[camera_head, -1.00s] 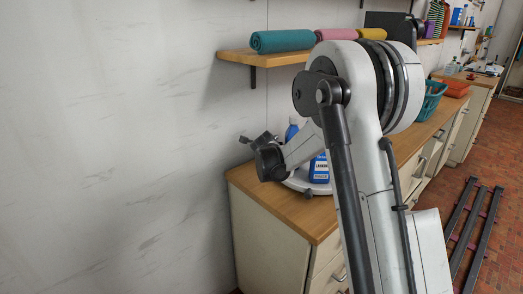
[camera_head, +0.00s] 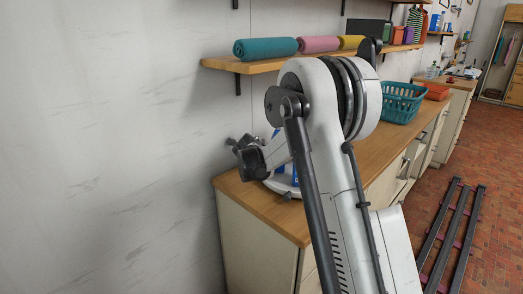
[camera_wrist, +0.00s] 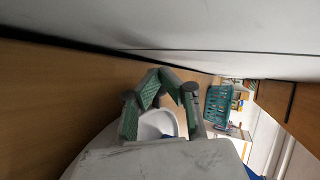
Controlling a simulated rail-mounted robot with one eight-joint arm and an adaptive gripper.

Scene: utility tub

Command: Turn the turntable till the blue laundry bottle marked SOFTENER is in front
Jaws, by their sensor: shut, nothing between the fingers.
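The white turntable (camera_head: 279,187) stands on the wooden counter by the wall. It is mostly hidden behind my arm in the head view. A strip of a blue bottle (camera_head: 295,174) shows on it beside my arm, and a bit of blue (camera_head: 276,133) shows higher up. No SOFTENER marking can be read. My gripper (camera_head: 239,142) is at the turntable's left, near the wall. In the wrist view its green-padded fingers (camera_wrist: 161,74) meet at the tips, with nothing held. A white rounded thing (camera_wrist: 158,122) shows beyond, through the gap between the fingers.
A shelf (camera_head: 218,64) with rolled towels (camera_head: 265,48) is on the wall above the counter (camera_head: 228,190). A teal basket (camera_head: 402,102) and an orange container (camera_head: 436,92) stand farther right. Dark rails (camera_head: 447,235) lie on the brick floor.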

